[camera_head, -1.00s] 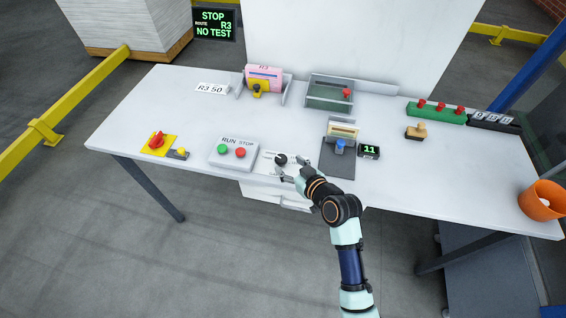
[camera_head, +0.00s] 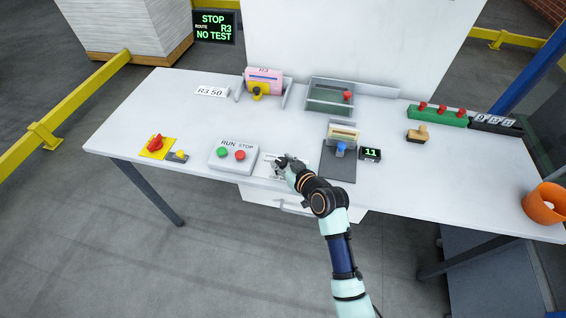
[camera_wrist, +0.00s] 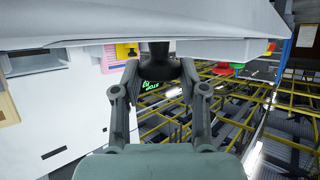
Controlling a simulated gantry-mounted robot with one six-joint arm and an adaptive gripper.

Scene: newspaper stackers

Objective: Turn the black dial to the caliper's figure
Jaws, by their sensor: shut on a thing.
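My gripper (camera_head: 281,162) is at the white dial plate (camera_head: 267,168) near the table's front edge, shut on the black dial. In the wrist view the black dial (camera_wrist: 159,67) sits between the two fingertips, with its stem above it in the picture. In the head view my gripper mostly hides the dial, so its setting cannot be read. The caliper (camera_head: 344,133), with a blue knob, stands on a dark base right of my gripper. The small display (camera_head: 370,154) beside it reads 11 in green.
A RUN/STOP box (camera_head: 233,154) with green and red buttons stands close left of my gripper. Further left is a red switch on a yellow plate (camera_head: 157,147). A pink stack in a holder (camera_head: 264,80) and a green tray (camera_head: 330,96) are behind. An orange bucket (camera_head: 544,204) stands far right.

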